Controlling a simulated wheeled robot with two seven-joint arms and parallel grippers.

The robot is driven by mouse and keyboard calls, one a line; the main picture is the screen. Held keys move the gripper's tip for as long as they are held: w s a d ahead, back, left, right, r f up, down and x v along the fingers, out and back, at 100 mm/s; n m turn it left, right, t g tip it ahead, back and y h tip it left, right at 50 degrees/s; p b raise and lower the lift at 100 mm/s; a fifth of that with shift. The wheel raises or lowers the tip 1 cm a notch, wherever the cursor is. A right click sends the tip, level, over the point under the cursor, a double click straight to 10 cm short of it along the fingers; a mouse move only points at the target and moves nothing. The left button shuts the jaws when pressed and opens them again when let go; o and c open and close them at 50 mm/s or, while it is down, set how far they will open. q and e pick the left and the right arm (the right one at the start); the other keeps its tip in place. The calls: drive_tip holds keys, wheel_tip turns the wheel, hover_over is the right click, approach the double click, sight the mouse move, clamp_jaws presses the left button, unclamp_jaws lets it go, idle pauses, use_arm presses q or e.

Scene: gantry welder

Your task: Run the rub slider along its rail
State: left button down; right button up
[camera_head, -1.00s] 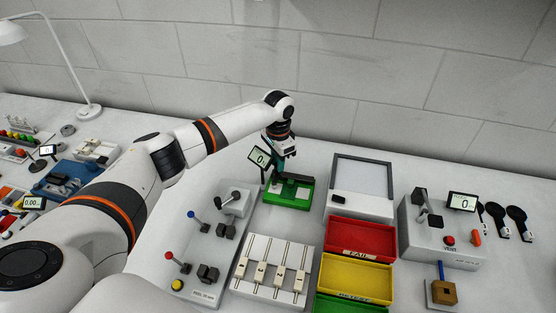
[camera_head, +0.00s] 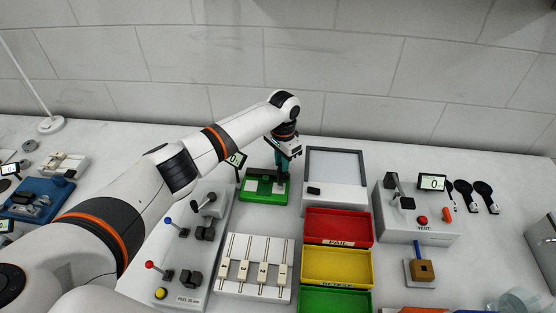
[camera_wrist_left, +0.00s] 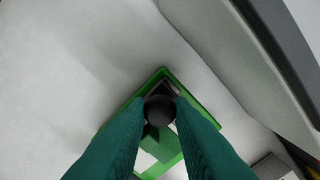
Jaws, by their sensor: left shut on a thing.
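The rub slider's fixture is a low green tray (camera_head: 262,198) with a dark bar along its back, near the back of the bench in the head view. The green tray (camera_wrist_left: 205,104) also shows in the wrist view below the fingers. My left gripper (camera_head: 282,172) reaches down from above to the tray's right end. In the wrist view its two teal fingers are shut on a round black knob (camera_wrist_left: 160,111), which I take to be the rub slider's knob. The fingers and knob hide part of the rail. My right gripper is not in view.
A small display (camera_head: 237,159) stands behind the tray. A grey framed panel (camera_head: 335,178) is close on the right. A lever box (camera_head: 187,250), a white slider board (camera_head: 256,268) and the red FAIL bin (camera_head: 338,226) lie in front. A grey wall (camera_head: 330,70) runs behind.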

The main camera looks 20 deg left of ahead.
use_arm(q)
drive_tip(key=c, duration=1.3)
unclamp_jaws()
drive_tip(key=shift+w+d, duration=0.1)
drive_tip(key=shift+d, duration=0.2)
drive_tip(key=shift+o, duration=0.2)
wheel_tip(320, 180, up, 12)
drive_tip(key=b, duration=0.2)
drive_tip(key=shift+r, duration=0.1)
